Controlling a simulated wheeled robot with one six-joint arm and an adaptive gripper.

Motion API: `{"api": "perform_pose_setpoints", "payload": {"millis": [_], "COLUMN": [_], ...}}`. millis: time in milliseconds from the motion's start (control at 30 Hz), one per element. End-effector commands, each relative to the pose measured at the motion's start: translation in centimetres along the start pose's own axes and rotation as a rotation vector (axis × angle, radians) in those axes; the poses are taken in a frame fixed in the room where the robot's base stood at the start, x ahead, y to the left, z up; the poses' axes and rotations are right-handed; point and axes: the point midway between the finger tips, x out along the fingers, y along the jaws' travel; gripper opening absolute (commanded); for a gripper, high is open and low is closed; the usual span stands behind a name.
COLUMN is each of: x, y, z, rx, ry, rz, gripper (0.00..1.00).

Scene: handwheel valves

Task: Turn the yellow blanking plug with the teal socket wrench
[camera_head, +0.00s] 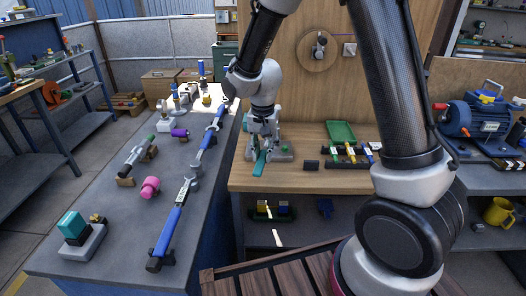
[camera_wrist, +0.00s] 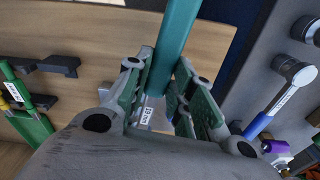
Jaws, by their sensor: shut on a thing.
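My gripper (camera_head: 265,143) is over the left part of the wooden bench top. In the wrist view my gripper (camera_wrist: 166,77) has its green-padded fingers closed on the teal socket wrench (camera_wrist: 179,28), a long straight teal bar running away from the fingers. Its teal end (camera_head: 260,164) shows below the fingers in the head view, near the bench's front edge. I cannot tell whether it touches the bench. A small yellow piece (camera_head: 206,100) stands at the far end of the grey bench; it is too small to tell if it is the blanking plug.
The grey bench (camera_head: 115,247) on the left carries blue-handled wrenches (camera_head: 168,235), a pink part (camera_head: 150,187) and a teal block (camera_head: 71,223). On the wooden bench are a green tray (camera_head: 341,132) and a tool rack (camera_head: 345,163). A blue motor (camera_head: 470,122) stands right.

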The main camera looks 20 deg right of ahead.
Motion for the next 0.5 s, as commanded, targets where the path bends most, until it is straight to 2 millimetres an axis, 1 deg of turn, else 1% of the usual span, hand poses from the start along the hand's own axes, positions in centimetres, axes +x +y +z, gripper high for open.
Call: {"api": "perform_pose_setpoints", "payload": {"millis": [500], "x": [-0.55], "y": [-0.14], "z": [-0.17], "rx": [-0.001], "ry": [0.045], "rz": [-0.004], "gripper": [0.00]}}
